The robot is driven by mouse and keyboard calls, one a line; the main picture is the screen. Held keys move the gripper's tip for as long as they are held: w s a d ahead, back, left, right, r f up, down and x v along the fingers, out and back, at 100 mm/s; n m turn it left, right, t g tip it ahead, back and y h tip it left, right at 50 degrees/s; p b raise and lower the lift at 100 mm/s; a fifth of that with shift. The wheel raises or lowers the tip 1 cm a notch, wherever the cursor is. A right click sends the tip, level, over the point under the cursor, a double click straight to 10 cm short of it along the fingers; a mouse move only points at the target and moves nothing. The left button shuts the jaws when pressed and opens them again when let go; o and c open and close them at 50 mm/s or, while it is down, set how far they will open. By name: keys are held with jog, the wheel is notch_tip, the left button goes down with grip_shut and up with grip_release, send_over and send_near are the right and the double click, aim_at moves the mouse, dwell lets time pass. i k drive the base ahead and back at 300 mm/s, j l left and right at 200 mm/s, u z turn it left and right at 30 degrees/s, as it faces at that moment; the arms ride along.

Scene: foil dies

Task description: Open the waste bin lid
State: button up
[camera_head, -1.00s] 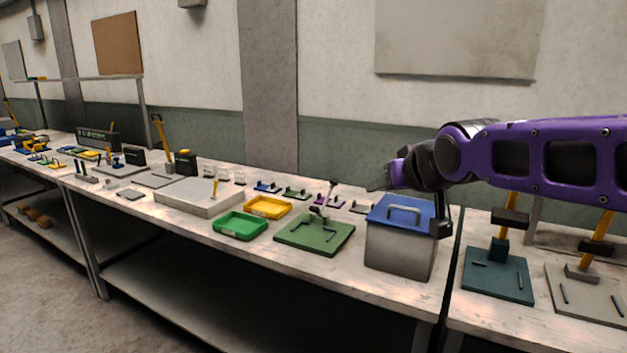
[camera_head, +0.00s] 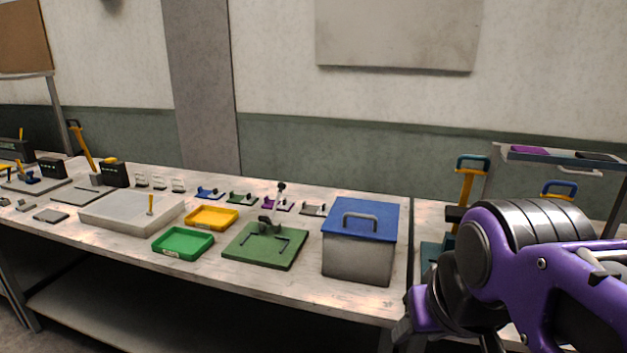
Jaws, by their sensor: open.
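The waste bin (camera_head: 357,257) is a grey box on the bench top, right of the middle. Its blue lid (camera_head: 380,213) lies flat and closed on top. A grey bar handle (camera_head: 360,219) stands up from the lid. My gripper (camera_head: 402,331) is low at the right, in front of the bench's front edge, to the right of and below the bin in the picture. It is open and apart from the bin, with nothing seen in it. My purple arm hides part of it.
A green plate with a small fixture (camera_head: 265,245) stands left of the bin. Green (camera_head: 183,244) and yellow (camera_head: 212,217) trays lie farther left. A teal-handled press (camera_head: 469,178) stands to the right, partly behind my arm. The wall is behind the bench.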

aim_at(368, 218)
jog(key=i+j+z, duration=0.1)
jog(key=j, duration=0.25)
jog(key=i+j+z, duration=0.1)
jog(key=j, duration=0.25)
jog(key=i+j, duration=0.2)
jog(key=j, duration=0.15)
jog(key=i+j+z, duration=0.15)
jog(key=j, duration=0.25)
